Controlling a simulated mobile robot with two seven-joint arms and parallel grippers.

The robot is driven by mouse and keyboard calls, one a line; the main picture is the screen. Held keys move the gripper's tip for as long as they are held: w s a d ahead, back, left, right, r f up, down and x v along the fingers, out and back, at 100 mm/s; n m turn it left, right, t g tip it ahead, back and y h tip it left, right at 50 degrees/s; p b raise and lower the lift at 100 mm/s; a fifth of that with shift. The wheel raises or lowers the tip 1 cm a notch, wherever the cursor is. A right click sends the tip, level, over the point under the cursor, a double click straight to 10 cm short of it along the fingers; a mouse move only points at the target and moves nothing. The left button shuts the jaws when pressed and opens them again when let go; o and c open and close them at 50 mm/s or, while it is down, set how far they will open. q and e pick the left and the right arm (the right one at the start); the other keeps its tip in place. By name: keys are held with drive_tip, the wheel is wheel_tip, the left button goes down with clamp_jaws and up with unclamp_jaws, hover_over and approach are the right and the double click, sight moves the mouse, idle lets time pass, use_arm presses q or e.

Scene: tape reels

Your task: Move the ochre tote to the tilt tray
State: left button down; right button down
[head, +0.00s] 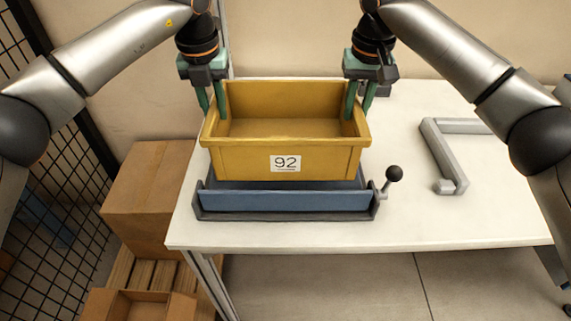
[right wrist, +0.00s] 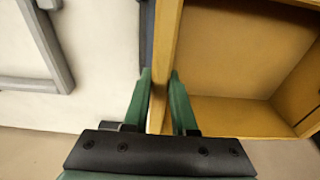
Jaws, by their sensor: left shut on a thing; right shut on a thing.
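The ochre tote (head: 235,155), an open empty bin with a white "92" label, is held over the blue-grey tilt tray (head: 285,201) on the white table. I cannot tell whether its base touches the tray. My left gripper (head: 212,112) is shut on the tote's left wall. My right gripper (head: 358,112) is shut on its right wall. In the right wrist view, the right gripper's green fingers (right wrist: 160,100) straddle the tote's wall (right wrist: 166,50). The tote looks level. It hides the back of the tray.
A black-knobbed lever (head: 393,174) stands at the tray's right end. A grey angled bracket (head: 445,160) lies on the table (head: 480,220) to the right. Cardboard boxes (head: 150,190) on a pallet and a mesh fence (head: 60,180) are at the left. The table's front right is clear.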

use_arm(q)
drive_tip(key=shift+w+a+f, duration=0.1)
drive_tip(key=shift+a+f, duration=0.05)
drive_tip(key=shift+a, duration=0.05)
use_arm(e)
drive_tip(key=shift+w+d+f, duration=0.1)
drive_tip(key=shift+d+f, duration=0.05)
drive_tip(key=shift+d, duration=0.05)
